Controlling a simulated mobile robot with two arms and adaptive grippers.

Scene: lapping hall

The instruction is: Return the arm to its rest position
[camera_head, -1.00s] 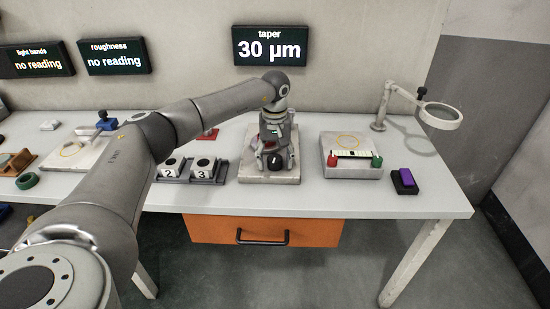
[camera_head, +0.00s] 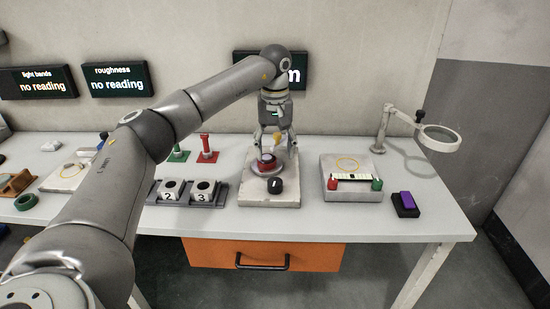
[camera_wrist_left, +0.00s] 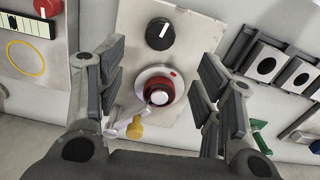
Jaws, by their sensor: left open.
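My left arm reaches in from the left in the head view. My left gripper (camera_head: 272,140) points down above the light grey plate (camera_head: 286,190) of a station on the bench. In the left wrist view the gripper (camera_wrist_left: 160,110) is open, its fingers spread wide with nothing between them. Below it on the plate are a red and dark round part on a pale disc (camera_wrist_left: 158,88) and a black knob (camera_wrist_left: 161,33) with a white mark. The round part (camera_head: 267,163) shows under the fingers in the head view. My right gripper is not in view.
Blocks marked 2 and 3 (camera_head: 187,192) sit left of the plate. Red and green posts (camera_head: 206,150) stand behind them. A box with a light scale (camera_head: 350,180), a purple-topped block (camera_head: 405,203) and a magnifier on a stand (camera_head: 438,138) are to the right. The front bench edge is clear.

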